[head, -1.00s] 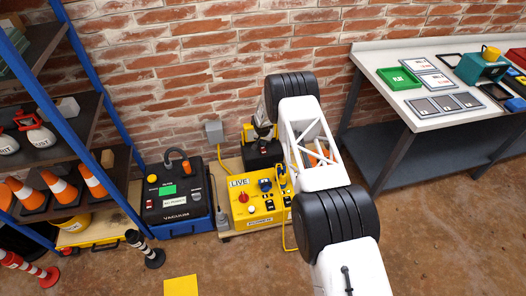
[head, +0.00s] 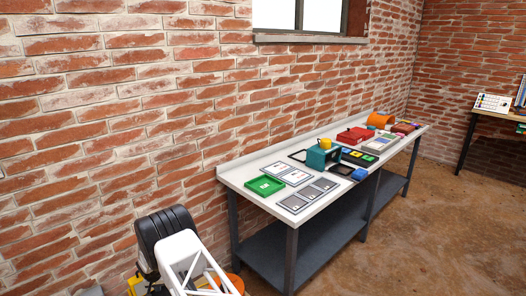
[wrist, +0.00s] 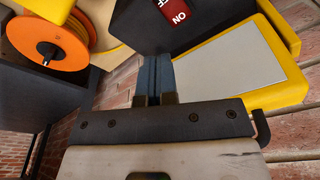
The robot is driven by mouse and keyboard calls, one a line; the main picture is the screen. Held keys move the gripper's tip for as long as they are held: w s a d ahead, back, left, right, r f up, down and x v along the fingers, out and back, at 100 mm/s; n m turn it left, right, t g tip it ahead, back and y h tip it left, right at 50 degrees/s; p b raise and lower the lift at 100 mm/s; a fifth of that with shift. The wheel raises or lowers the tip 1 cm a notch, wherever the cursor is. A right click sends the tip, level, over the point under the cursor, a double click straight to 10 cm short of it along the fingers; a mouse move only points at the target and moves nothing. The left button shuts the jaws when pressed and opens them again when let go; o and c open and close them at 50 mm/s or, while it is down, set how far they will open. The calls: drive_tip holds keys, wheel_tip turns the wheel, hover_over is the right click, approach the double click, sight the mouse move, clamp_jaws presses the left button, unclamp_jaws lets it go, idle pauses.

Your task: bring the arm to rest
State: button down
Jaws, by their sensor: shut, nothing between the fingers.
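My gripper (wrist: 155,78) shows in the wrist view with its two dark fingers together and nothing between them. It is close to a dark box with a red OFF/ON switch label (wrist: 177,12) and a yellow-framed part with a grey panel (wrist: 232,55). I cannot tell whether the fingers touch the box. In the head view only part of my arm shows at the bottom left; the gripper is out of that picture.
An orange reel (wrist: 47,42) is at the upper left of the wrist view. In the head view a workbench (head: 237,177) stands along the brick wall, holding a green tray (head: 265,185), a teal device (head: 322,157) and a red case (head: 355,135). The floor (head: 430,225) right of it is clear.

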drive_tip(key=w+d+r, duration=0.2)
drive_tip(key=d+r, duration=0.4)
drive_tip(key=r, duration=0.4)
drive_tip(key=w+d+r, duration=0.1)
drive_tip(key=d+r, duration=0.5)
drive_tip(key=r, duration=0.5)
drive_tip(key=w+d+r, duration=0.2)
drive_tip(key=d+r, duration=0.4)
drive_tip(key=r, duration=0.4)
drive_tip(key=s+d+r+m, duration=0.1)
drive_tip(key=s+d+r, duration=0.3)
drive_tip(key=d+r, duration=0.85)
drive_tip(key=s+d+r+m, duration=0.1)
drive_tip(key=s+d+r, duration=0.4)
drive_tip(key=d+r, duration=0.7)
drive_tip(key=s+d+r, duration=0.8)
drive_tip(key=s+d, duration=0.2)
drive_tip(key=s, duration=0.1)
drive_tip(key=s+d+r, duration=0.8)
drive_tip(key=s+d, duration=0.2)
drive_tip(key=s, duration=0.2)
drive_tip(key=s+d, duration=0.5)
drive_tip(key=s, duration=0.8)
drive_tip(key=s+d+f+m, duration=0.1)
drive_tip(key=s+d, duration=0.4)
drive_tip(key=s, duration=0.8)
drive_tip(key=shift+s+f+t+h, duration=0.2)
drive_tip(key=shift+s+t+h, duration=0.1)
drive_tip(key=shift+s+t, duration=0.1)
